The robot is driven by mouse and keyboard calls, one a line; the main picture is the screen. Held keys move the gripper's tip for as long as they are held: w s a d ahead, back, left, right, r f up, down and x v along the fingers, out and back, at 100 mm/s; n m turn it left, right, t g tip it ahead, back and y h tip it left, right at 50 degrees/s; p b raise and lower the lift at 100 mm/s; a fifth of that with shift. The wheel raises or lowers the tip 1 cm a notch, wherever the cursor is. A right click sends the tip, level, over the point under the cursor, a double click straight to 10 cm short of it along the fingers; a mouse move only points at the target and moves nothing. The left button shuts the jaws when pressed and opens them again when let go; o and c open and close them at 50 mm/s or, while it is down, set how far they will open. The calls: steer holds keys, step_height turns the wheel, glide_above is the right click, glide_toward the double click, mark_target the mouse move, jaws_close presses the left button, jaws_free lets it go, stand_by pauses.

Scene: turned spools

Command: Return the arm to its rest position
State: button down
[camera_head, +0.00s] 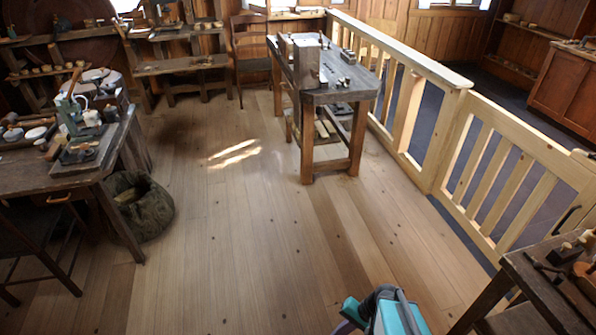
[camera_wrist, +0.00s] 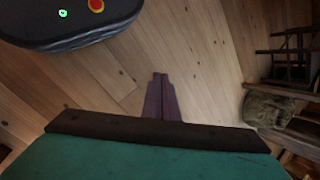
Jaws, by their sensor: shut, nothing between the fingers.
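My gripper (camera_wrist: 160,78) shows in the wrist view as two dark purple fingers lying side by side, shut with nothing between them. It points over bare plank floor and touches nothing that I can see. In the head view only a teal and grey part of my arm (camera_head: 393,315) shows at the bottom edge, and the fingers cannot be made out there. In the wrist view my dark base with a green light and a red button (camera_wrist: 85,25) is at the top left.
A cluttered workbench (camera_head: 50,170) and a sack (camera_head: 140,208) stand at the left. A wooden table (camera_head: 340,92) is at the back centre, beside a pale railing (camera_head: 440,95). Another bench (camera_head: 545,290) is at the lower right. The middle floor (camera_head: 240,240) is clear.

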steer(key=s+a+f+n+g+h+b, duration=0.1)
steer(key=s+a+f+n+g+h, duration=0.15)
steer(key=s+f, duration=0.45)
steer(key=s+d+n+g+h, duration=0.2)
steer(key=s+d+n+h, duration=0.1)
steer(key=s+d, duration=0.3)
steer(key=shift+r, duration=0.35)
steer(key=shift+d+h, duration=0.2)
steer(key=shift+h, duration=0.05)
